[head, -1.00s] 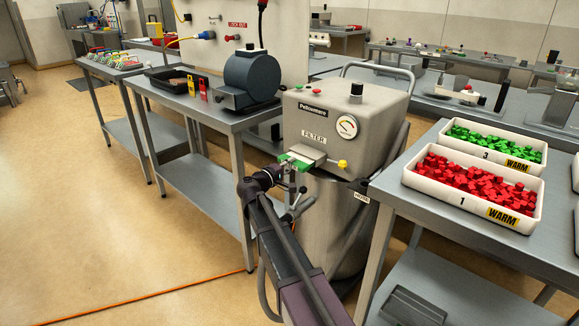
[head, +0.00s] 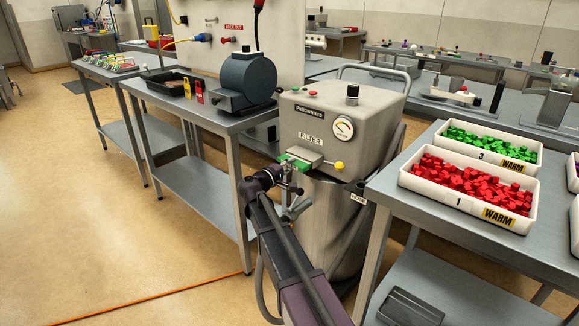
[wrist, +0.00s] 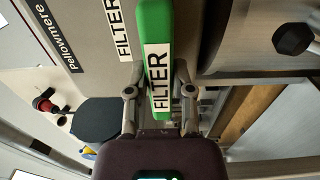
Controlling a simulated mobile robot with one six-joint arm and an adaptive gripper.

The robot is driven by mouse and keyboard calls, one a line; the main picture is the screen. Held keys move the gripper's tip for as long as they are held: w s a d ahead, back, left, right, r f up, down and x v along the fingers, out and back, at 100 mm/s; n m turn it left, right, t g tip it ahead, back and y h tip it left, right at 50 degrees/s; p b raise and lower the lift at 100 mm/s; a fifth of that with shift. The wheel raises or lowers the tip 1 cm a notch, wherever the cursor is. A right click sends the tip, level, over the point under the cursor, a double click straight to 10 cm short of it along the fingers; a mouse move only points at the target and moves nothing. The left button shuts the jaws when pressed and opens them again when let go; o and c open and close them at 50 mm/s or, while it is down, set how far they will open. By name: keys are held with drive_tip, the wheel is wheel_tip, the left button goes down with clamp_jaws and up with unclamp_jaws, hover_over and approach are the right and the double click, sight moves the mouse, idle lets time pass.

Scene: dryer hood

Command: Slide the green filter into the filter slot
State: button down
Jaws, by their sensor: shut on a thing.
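The green filter (head: 296,160), with a white "FILTER" label, is at the front of the grey Pellowmere hood (head: 340,120). My gripper (head: 290,172) is shut on its near end. In the wrist view the filter (wrist: 154,30) runs straight out from between the fingers of my gripper (wrist: 160,92) toward the hood. The filter slot (head: 305,154) is a grey ledge-like housing below the hood's "FILTER" label. The filter's far end meets or overlaps this housing in the head view; how far in it sits I cannot tell.
A yellow knob (head: 339,165) sits just right of the slot and a gauge (head: 343,128) above it. A bench with a dark blue drum machine (head: 246,80) stands left. A table with bins of red (head: 465,182) and green pieces stands right.

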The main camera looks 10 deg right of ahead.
drive_tip(key=shift+w+d, duration=0.25)
drive_tip(key=shift+d, duration=0.05)
drive_tip(key=shift+c, duration=2.1)
unclamp_jaws()
drive_tip(key=v, duration=1.2)
